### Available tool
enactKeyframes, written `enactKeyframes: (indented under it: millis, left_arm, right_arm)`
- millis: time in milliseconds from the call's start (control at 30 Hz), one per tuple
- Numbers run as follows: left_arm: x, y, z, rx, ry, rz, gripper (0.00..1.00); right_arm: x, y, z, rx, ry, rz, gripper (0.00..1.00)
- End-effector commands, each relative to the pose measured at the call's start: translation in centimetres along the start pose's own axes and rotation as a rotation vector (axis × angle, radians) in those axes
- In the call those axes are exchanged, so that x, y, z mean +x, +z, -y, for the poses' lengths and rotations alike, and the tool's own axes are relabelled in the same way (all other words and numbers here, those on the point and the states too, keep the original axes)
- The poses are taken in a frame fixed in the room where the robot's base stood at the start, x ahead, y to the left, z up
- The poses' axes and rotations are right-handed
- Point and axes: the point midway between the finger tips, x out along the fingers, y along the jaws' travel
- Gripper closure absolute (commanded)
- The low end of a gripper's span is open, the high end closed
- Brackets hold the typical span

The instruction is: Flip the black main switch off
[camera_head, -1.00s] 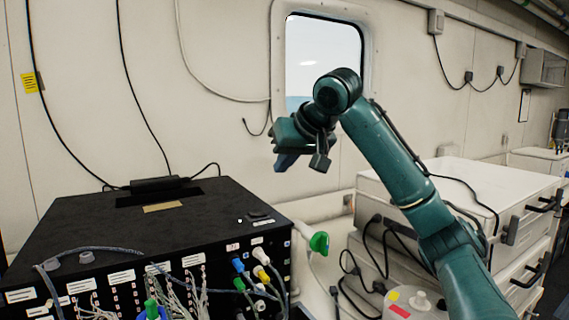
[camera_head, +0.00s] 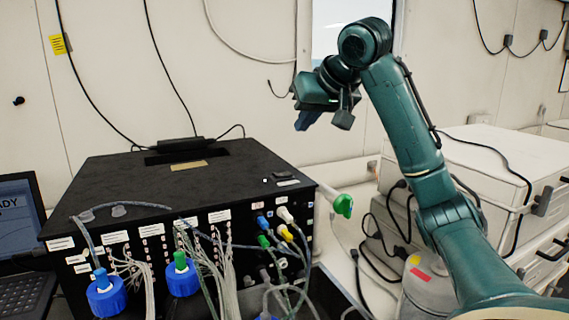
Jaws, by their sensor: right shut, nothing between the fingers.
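My right gripper (camera_head: 324,118) is raised in the air above and behind the right part of the black box (camera_head: 190,180), in front of the wall and window. It is shut and empty, its fingers pointing downward. My left gripper is not in view.
Tubes and wires hang from the box front, with two blue-capped bottles (camera_head: 183,276) before it. A green-tipped connector (camera_head: 343,205) sticks out at its right. A laptop (camera_head: 22,215) stands left. White drawer units (camera_head: 490,165) stand right. The box top is mostly clear.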

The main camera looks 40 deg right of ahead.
Motion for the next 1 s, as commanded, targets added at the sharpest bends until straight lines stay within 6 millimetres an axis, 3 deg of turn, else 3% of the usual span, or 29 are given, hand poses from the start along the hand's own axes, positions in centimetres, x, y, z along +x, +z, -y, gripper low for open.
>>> enactKeyframes:
  millis: [267, 633, 700, 1000]
  left_arm:
    - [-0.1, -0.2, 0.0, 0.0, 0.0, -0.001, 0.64]
    - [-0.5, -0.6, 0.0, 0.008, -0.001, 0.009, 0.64]
    - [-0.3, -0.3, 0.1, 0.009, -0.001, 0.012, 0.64]
    - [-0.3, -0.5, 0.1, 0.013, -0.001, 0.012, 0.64]
  right_arm:
    - [2.5, 0.1, 0.0, 0.0, 0.001, 0.007, 1.0]
    - [10.2, 0.0, 0.0, 0.0, 0.001, 0.006, 1.0]
    - [11.1, 1.1, -0.1, -0.002, 0.003, 0.005, 1.0]
    - [12.8, 2.8, 0.0, 0.0, 0.0, 0.001, 1.0]
